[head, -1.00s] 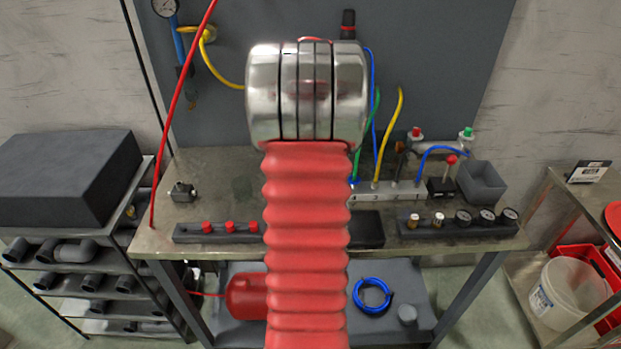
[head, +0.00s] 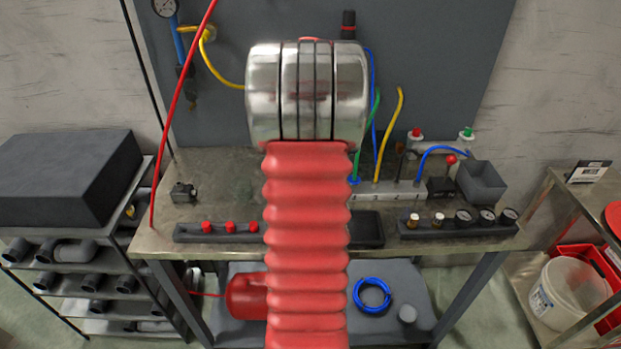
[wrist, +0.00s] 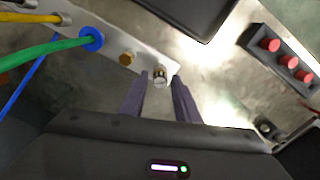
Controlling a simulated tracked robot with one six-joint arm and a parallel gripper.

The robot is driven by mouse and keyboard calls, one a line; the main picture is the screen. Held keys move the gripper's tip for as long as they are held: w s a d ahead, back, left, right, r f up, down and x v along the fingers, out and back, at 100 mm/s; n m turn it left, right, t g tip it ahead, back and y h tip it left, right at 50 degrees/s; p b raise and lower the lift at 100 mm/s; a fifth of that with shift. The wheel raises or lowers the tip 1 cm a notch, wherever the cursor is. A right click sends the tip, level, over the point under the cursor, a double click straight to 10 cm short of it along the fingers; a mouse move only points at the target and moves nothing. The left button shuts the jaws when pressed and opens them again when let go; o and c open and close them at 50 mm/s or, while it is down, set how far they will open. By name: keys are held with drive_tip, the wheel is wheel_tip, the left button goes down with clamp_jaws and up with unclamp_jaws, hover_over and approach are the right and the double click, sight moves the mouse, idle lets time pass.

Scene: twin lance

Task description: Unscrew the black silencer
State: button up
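In the wrist view my gripper (wrist: 161,82) is open, with its two dark fingers apart. A short silver and brass fitting (wrist: 160,76) on the pale manifold (wrist: 110,42) shows between the fingertips. I cannot tell whether they touch it. A brass hex plug (wrist: 127,58) sits beside it. I cannot single out a black silencer for certain. A thin dark upright piece (head: 400,160) stands near the manifold's right end in the head view. There my red arm hides the gripper and part of the manifold (head: 392,192).
A green hose (wrist: 50,47) with a blue collar rises close to the gripper. A tray of red-capped parts (wrist: 285,60) also shows in the head view (head: 220,233). A grey bin (head: 482,183) and a tray with gauges (head: 455,226) stand on the right of the bench.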

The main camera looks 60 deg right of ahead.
drive_tip(key=m, duration=0.5)
drive_tip(key=shift+m, duration=0.4)
drive_tip(key=m, duration=0.5)
drive_tip(key=shift+s, duration=0.1)
drive_tip(key=m, duration=0.7)
clamp_jaws()
drive_tip(key=shift+s, duration=0.1)
idle(0.4)
